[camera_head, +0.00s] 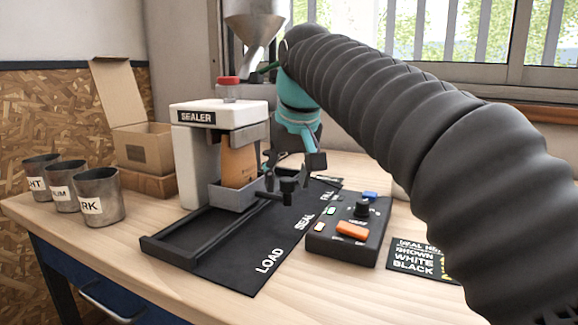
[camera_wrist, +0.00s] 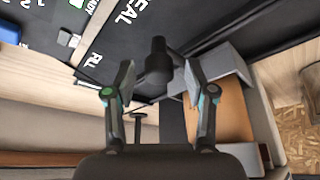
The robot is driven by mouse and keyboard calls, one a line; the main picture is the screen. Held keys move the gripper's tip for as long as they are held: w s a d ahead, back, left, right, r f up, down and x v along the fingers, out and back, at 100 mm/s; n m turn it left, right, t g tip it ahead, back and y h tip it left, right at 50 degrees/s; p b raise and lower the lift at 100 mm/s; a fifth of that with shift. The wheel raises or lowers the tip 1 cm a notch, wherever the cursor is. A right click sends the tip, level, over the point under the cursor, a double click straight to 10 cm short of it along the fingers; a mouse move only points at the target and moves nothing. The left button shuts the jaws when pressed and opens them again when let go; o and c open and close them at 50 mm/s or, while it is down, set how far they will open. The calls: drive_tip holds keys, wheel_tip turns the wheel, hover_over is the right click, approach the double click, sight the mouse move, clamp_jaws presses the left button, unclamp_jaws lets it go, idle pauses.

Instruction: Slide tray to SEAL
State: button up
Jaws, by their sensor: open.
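The grey tray (camera_head: 230,198) sits in the black rail (camera_head: 178,250) beside the white sealer (camera_head: 192,150), near its head. It holds an upright brown bag (camera_head: 238,165), also seen in the wrist view (camera_wrist: 217,112). A black handle with a knob (camera_head: 287,186) reaches out from the tray's side over the mat. My gripper (camera_head: 296,165) is open above and behind the knob. In the wrist view its fingers (camera_wrist: 158,82) stand on either side of the knob (camera_wrist: 158,58), with gaps visible. The SEAL word (camera_head: 304,222) lies between LOAD and FILL; exact alignment with the tray is unclear.
A control box (camera_head: 350,228) with an orange button stands right of the mat (camera_head: 235,272). Several metal cups (camera_head: 97,196) and an open carton (camera_head: 140,148) stand left. A funnel (camera_head: 256,38) hangs behind. A black card (camera_head: 415,257) lies right. The front rail is empty.

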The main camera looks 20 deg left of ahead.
drive_tip(key=v, duration=1.1)
drive_tip(key=shift+s+r, duration=0.15)
drive_tip(key=shift+r, duration=0.2)
drive_tip(key=shift+d, duration=0.15)
